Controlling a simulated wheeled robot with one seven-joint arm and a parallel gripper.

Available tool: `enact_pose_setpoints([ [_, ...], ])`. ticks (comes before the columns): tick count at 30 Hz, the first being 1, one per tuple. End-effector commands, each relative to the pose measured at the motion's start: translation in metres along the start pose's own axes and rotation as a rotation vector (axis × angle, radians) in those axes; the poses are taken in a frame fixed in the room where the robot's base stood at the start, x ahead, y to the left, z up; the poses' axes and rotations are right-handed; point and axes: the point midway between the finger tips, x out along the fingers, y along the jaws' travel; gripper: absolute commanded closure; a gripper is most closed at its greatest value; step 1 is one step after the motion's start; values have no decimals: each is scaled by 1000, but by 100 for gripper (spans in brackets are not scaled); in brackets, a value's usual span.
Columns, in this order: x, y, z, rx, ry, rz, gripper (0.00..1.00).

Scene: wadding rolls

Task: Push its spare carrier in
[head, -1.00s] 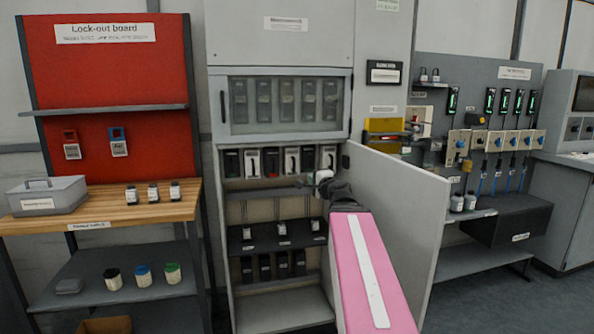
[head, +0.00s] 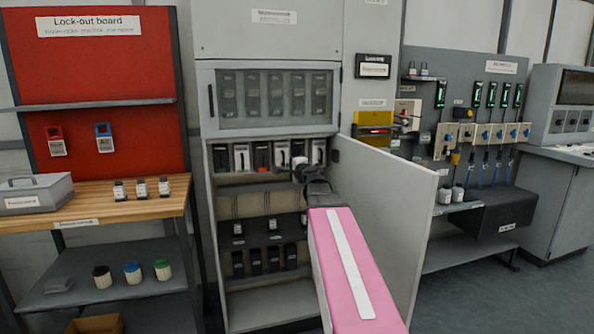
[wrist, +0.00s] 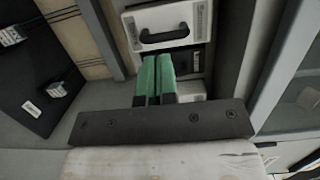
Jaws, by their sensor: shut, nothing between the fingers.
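In the head view, a row of carriers stands in the open cabinet, some dark-fronted and some white-fronted, including a white-fronted carrier (head: 281,154). My gripper (head: 299,167) is at the right part of this row, partly hiding it. In the wrist view, my gripper's green fingers (wrist: 157,60) are together with nothing between them. Their tips lie at the edge of a white-fronted carrier (wrist: 146,38) with a black handle. I cannot tell whether they touch it. Which carrier is the spare is not clear from the pictures.
The cabinet door (head: 392,205) stands open right of my arm. A glazed compartment (head: 275,97) is above the row. Smaller dark units (head: 256,262) stand lower in the cabinet. A wooden bench (head: 110,207) is at left, and floor shows at right.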

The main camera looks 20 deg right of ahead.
Motion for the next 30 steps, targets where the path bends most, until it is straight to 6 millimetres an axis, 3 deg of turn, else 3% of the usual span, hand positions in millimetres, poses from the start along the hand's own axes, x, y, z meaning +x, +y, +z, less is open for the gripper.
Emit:
enact_pose_setpoints([
  [1,14,0,-2,0,0,0,100],
  [6,35,0,-1,0,0,0,100],
  [20,42,0,0,0,0,0,100],
  [30,84,0,-9,1,1,0,100],
])
